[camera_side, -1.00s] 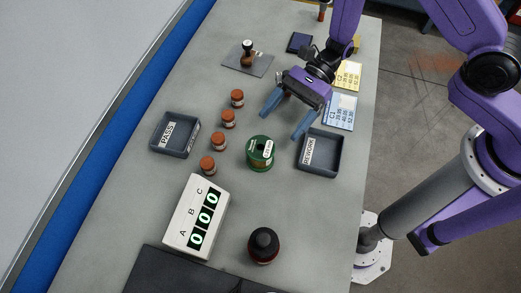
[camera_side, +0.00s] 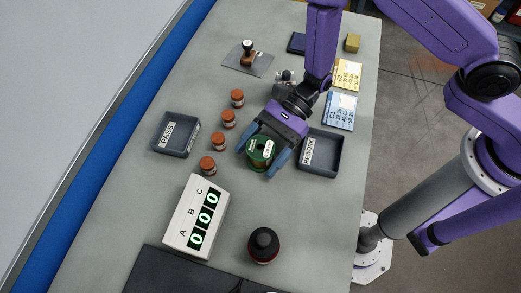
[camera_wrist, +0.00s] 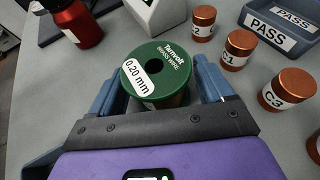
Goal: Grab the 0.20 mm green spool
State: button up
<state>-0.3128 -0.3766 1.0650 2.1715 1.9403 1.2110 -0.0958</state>
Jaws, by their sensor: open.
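The green spool (camera_side: 260,153) stands upright on the bench between the PASS tray and the REWORK tray. In the wrist view the spool (camera_wrist: 157,70) shows its green top with a dark centre hole and a white "0.20 mm" label. My gripper (camera_side: 258,159) is open, with one blue finger on each side of the spool. In the wrist view the fingers of my gripper (camera_wrist: 160,88) flank the spool's body. A small gap seems to show on both sides; I cannot tell whether either finger touches it.
Several copper-coloured cylinders (camera_side: 219,141) stand in a row left of the spool. The PASS tray (camera_side: 157,151) is farther left, the REWORK tray (camera_side: 323,174) close on the right. A counter box (camera_side: 183,240) and a dark red bottle (camera_side: 264,244) stand nearer the front.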

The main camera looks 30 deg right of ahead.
grip_shut()
jog(key=shift+r, duration=0.1)
